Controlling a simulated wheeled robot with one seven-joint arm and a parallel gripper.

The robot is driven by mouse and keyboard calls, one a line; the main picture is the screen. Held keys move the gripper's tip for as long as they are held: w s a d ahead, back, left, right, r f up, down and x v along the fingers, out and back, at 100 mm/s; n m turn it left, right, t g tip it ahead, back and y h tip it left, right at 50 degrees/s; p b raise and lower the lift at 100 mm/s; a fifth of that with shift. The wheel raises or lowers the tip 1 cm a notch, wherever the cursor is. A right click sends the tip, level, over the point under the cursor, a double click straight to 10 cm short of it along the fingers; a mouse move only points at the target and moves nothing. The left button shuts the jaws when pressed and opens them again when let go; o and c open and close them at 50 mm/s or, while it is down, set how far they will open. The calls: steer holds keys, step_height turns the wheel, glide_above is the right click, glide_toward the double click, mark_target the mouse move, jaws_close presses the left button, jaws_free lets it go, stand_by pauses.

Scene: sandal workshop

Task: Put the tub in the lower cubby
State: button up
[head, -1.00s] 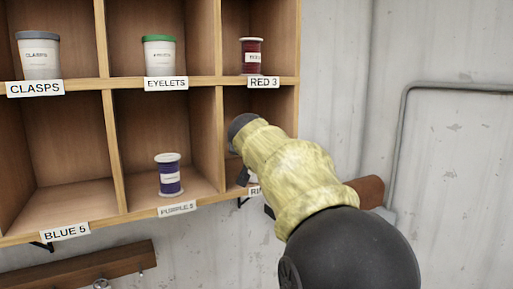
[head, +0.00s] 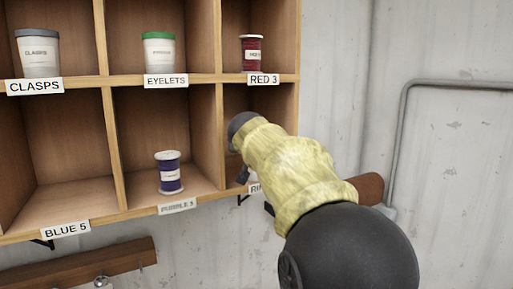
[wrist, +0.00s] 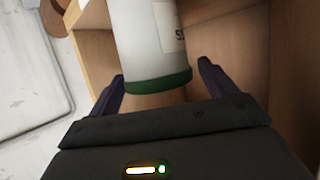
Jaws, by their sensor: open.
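The tub (wrist: 155,50) is white with a green band at the end nearest my gripper and a partly visible label. It shows in the wrist view inside a wooden cubby. My gripper (wrist: 158,88) is open, with one dark finger on each side of the tub. A gap shows at the right finger; contact at the left finger is unclear. In the head view my arm reaches into the lower right cubby (head: 285,112), labelled "RI...", and hides the tub and most of the gripper. Whether the tub rests on the cubby floor is hidden.
The lower middle cubby holds a purple spool (head: 169,174). The lower left cubby (head: 70,200), labelled BLUE 5, is empty. Above stand a clasps tub (head: 39,55), an eyelets tub (head: 158,55) and a red spool (head: 251,54). Wooden dividers (head: 221,140) stand close to my gripper.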

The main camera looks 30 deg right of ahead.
steer(key=b+v, duration=0.4)
steer(key=v, duration=0.8)
